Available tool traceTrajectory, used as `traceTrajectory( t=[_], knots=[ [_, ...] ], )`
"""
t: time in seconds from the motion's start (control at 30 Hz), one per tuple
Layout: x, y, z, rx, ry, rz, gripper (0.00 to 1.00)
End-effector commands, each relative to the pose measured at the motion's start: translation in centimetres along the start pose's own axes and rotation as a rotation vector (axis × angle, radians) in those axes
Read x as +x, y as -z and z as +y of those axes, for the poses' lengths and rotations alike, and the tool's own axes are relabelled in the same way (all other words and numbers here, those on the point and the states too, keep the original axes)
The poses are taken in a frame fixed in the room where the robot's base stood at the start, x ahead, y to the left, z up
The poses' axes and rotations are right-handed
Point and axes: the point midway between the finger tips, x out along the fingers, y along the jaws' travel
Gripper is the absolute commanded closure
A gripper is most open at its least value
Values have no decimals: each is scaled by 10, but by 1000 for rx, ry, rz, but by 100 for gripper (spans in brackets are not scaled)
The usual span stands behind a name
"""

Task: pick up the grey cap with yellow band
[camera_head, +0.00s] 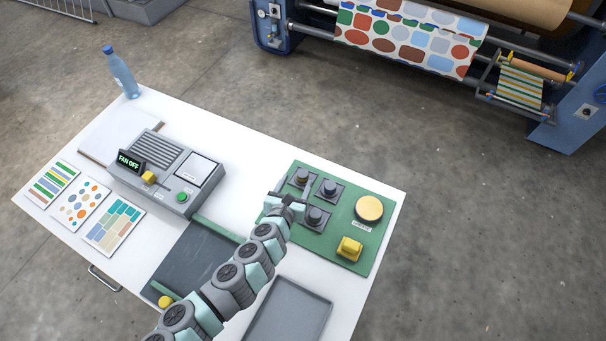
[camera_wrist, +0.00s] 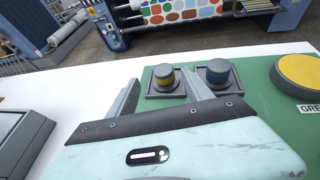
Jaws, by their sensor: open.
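The grey cap with yellow band (camera_wrist: 164,78) sits upright in a square grey holder on the green board, in the wrist view. In the head view it is the back left cap (camera_head: 302,175), where its band is too small to make out clearly. My gripper (camera_wrist: 159,80) is open, and in the wrist view its fingers appear on either side of the cap. The fingers look nearer to the camera than the cap, and no contact shows. In the head view my gripper (camera_head: 287,198) is at the board's left edge, just in front of the cap.
A grey cap with blue band (camera_wrist: 218,71) stands close to the right; another grey cap (camera_head: 315,215) is nearer the front. The green board (camera_head: 343,200) also carries a round yellow button (camera_head: 369,208) and a yellow block (camera_head: 349,248). A grey control box (camera_head: 165,172) stands left.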

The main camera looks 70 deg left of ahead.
Motion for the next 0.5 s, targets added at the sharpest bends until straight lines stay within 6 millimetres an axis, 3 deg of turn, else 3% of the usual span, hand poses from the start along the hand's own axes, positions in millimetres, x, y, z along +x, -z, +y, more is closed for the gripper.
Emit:
traceTrajectory(
  t=[0.27, 0.5],
  knots=[
    [19, 1, -2, -2, 0, 1, 41],
    [50, 0, -7, -3, 2, 0, 41]
  ],
)
